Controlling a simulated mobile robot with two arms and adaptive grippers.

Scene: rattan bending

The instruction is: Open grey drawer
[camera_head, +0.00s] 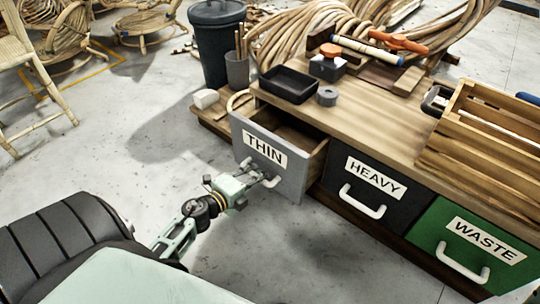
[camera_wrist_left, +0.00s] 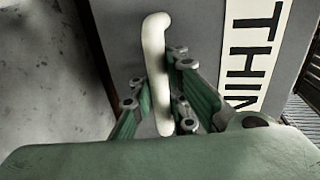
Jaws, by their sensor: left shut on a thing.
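The grey drawer (camera_head: 290,176), labelled THIN, stands partly pulled out from the left end of the wooden bench, and its open inside shows behind the front. My left gripper (camera_head: 271,177) is at the drawer's handle, low on the front. In the left wrist view the pale handle (camera_wrist_left: 155,70) runs between the fingers of my left gripper (camera_wrist_left: 160,95), which is shut on it. The THIN label (camera_wrist_left: 252,55) is to the right of the handle there. My right gripper is not in view.
The black HEAVY drawer (camera_head: 352,203) and green WASTE drawer (camera_head: 458,260) look closed, to the right. A black tray (camera_head: 288,86), a tape roll (camera_head: 327,96) and a slatted wooden crate (camera_head: 480,140) stand on the bench (camera_head: 375,125). Floor in front is clear.

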